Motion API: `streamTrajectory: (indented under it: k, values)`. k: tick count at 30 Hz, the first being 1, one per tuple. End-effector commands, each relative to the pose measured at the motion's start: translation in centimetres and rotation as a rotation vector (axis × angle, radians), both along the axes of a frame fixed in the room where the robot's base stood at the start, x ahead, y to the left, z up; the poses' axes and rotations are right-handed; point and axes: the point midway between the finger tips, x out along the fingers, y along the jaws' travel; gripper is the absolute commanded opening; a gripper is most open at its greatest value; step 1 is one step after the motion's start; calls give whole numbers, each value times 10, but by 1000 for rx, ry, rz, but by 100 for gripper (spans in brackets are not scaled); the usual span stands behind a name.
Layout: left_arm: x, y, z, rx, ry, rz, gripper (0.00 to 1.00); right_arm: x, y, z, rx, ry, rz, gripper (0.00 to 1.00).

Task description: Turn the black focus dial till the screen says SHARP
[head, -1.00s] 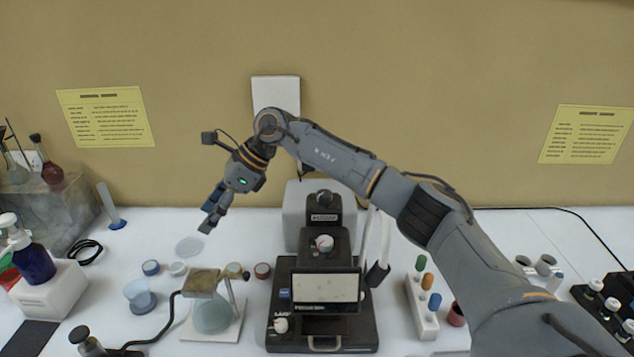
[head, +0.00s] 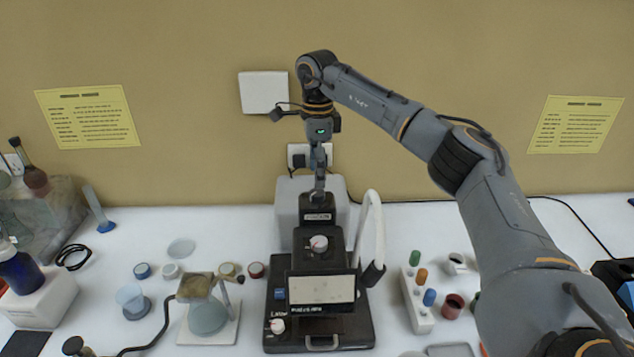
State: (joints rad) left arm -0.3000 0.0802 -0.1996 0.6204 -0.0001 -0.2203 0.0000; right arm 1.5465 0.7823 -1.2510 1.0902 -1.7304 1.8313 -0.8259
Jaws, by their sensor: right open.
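The black instrument (head: 356,330) stands on the bench at the centre, with a pale screen (head: 321,290) on its front. I cannot read any word on the screen. The black focus dial (head: 318,199) appears to be at the top of the instrument's column, partly covered by my right gripper. My right gripper (head: 319,187) points straight down over it, open and empty. I cannot tell whether its fingers touch the dial. My left gripper is not in view.
A white knob with a red mark (head: 319,243) is on the instrument above the screen, and another white knob (head: 277,326) is at its lower left. A white curved tube (head: 371,225) stands close on the right. A rack of coloured caps (head: 417,305) stands further right.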

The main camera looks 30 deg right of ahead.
Motion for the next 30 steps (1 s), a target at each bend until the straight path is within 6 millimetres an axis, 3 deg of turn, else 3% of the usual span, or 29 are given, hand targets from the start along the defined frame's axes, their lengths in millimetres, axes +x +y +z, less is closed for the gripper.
streamTrajectory:
  k: [9,20,28,30]
  values:
    - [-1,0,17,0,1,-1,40,0,0,-44,1,0,0,58]
    - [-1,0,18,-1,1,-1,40,0,0,-51,0,-1,0,58]
    - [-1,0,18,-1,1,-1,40,0,0,-51,0,-1,0,7]
    - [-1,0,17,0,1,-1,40,0,1,-51,1,0,0,4]
